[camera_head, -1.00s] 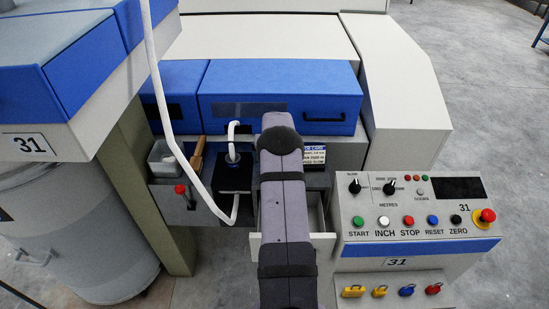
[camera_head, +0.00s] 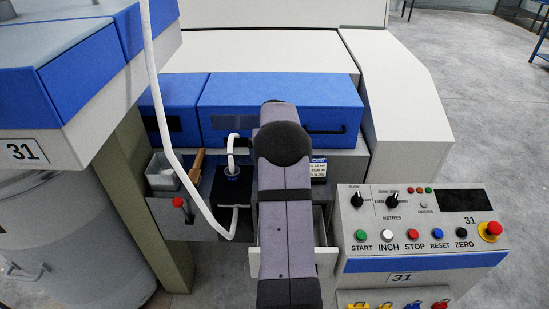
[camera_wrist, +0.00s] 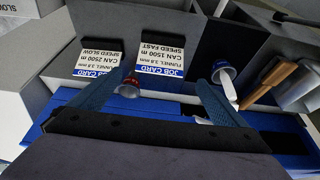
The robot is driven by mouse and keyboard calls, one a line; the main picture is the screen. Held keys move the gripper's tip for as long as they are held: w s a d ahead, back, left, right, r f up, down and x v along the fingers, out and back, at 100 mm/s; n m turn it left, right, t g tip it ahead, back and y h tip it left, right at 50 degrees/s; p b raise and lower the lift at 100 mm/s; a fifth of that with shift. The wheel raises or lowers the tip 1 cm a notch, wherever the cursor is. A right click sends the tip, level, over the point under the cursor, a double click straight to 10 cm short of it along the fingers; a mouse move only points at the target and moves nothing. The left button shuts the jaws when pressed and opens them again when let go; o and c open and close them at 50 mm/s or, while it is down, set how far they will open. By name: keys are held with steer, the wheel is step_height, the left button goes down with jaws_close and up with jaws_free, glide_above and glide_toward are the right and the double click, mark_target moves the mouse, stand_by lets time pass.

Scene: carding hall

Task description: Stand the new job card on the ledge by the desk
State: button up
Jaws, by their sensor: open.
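Two job cards with blue header strips show upside down in the wrist view. The left card (camera_wrist: 98,62) reads CAN 2500 m, SPEED SLOW; the right card (camera_wrist: 161,54) reads CAN 1500 m, SPEED FAST. The slow card also shows in the head view (camera_head: 318,168), upright on the grey ledge right of my arm, partly covered by it. My gripper (camera_wrist: 150,80) is open, its two fingers apart at the cards' header edges, with no card seen between them. In the head view my arm hides the gripper and the fast card.
A small funnel (camera_wrist: 129,87) lies near the left finger. In the head view, a white hose (camera_head: 165,120) hangs left of my arm and a button console (camera_head: 420,225) stands right.

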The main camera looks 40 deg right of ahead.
steer(key=shift+v, duration=1.1)
steer(key=s+a+n+g+y, duration=0.1)
steer(key=s+a+n, duration=0.1)
steer(key=a, duration=1)
steer(key=s+a+n+y, duration=0.1)
steer(key=s+a+n, duration=0.1)
steer(key=a, duration=1.1)
steer(key=s+a+f+n+g, duration=0.1)
steer(key=s+a+n, duration=0.1)
steer(key=s+a, duration=0.5)
steer(key=s+a+f+n+g+y, duration=0.1)
steer(key=s+a+f+n, duration=0.1)
steer(key=s+a, duration=0.6)
steer(key=s+n, duration=0.1)
steer(key=s, duration=0.2)
steer(key=shift+s+a+f, duration=0.25)
steer(key=shift+f, duration=0.05)
